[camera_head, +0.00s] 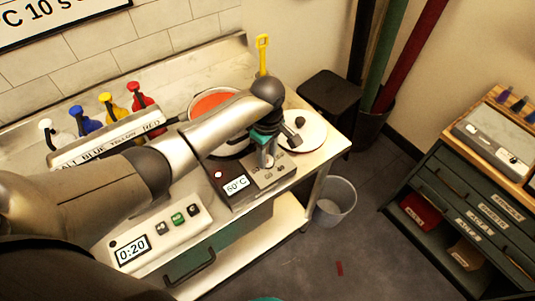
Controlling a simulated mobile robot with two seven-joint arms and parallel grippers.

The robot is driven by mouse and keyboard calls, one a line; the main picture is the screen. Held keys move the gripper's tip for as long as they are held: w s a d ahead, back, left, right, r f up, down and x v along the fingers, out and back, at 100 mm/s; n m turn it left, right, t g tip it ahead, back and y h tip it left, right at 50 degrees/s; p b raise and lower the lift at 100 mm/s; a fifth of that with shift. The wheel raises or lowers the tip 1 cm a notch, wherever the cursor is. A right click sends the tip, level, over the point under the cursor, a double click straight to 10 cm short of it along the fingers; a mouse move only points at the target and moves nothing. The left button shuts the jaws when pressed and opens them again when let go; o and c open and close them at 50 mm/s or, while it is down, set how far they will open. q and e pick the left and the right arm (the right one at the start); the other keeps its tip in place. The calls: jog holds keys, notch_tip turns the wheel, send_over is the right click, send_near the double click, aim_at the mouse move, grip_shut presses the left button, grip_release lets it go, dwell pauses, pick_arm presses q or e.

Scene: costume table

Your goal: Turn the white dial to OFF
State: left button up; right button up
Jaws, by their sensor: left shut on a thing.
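My left arm reaches across from the left, and my left gripper (268,163) points down at the grey heater panel (247,191) on the table. The gripper is shut on the white dial, which is mostly hidden by the fingers, so I cannot read where its pointer stands. Small markings show on the panel around the fingers, too small to read. The panel's display (236,184) reads about 60°C. My right gripper is not in view.
A pot with red liquid (212,103) stands behind my forearm. A white round lid (303,133) with a dark knob lies right of the gripper. A timer box (133,249) reads 0:20. Several coloured bottles (113,104) stand at the back left. A bin (334,203) stands on the floor.

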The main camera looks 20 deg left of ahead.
pick_arm(q)
grip_shut()
jog(key=shift+n, duration=0.4)
jog(key=shift+a+n+b, duration=0.1)
jog(key=shift+n+b, duration=0.6)
jog(key=shift+n, duration=0.3)
jog(key=n, duration=0.3)
jog(key=shift+b, duration=0.3)
jog(key=n, duration=1.1)
jog(key=n+p, duration=0.1)
jog(key=n, duration=0.5)
jog(key=shift+n+p, duration=0.4)
